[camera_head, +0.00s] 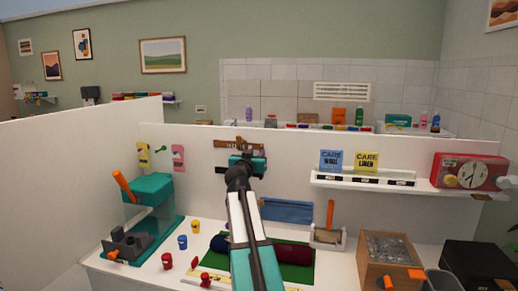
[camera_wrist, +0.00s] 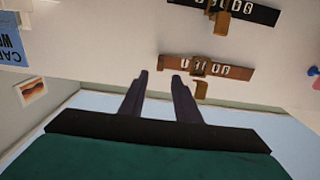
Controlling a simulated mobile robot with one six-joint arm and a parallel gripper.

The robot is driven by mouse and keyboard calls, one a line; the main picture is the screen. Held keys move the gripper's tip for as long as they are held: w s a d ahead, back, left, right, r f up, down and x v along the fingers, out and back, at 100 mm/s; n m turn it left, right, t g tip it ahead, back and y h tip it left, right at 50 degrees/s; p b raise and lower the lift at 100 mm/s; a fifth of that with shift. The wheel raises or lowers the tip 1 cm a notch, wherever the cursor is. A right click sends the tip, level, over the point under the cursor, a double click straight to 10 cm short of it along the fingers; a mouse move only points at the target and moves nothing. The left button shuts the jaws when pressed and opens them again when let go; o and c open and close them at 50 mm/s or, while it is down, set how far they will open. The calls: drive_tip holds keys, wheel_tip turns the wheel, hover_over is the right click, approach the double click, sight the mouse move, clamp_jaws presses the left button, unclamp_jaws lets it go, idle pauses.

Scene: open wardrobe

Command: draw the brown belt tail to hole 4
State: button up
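The brown belt (camera_wrist: 178,63) is mounted on the white wall panel, with pale marks along its strap and a tan-brown buckle-like piece (camera_wrist: 200,88) at its middle. In the head view the brown belt (camera_head: 228,143) shows just above my gripper. My gripper (camera_wrist: 160,73) is open, its two dark fingers apart with nothing seen between them. Its tips appear close to the belt's left end in the wrist view; contact cannot be told. In the head view my gripper (camera_head: 246,158) covers part of the wall. The separate holes are too small to tell.
A second, darker belt (camera_wrist: 262,14) is mounted below the brown one. A teal-topped stand (camera_head: 148,190) is to the left. Small cups and a wooden box (camera_head: 388,270) stand below.

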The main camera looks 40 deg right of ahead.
sight(260, 148)
drive_tip(key=shift+p+x, duration=0.95)
drive_tip(key=shift+x, duration=2.45)
clamp_jaws()
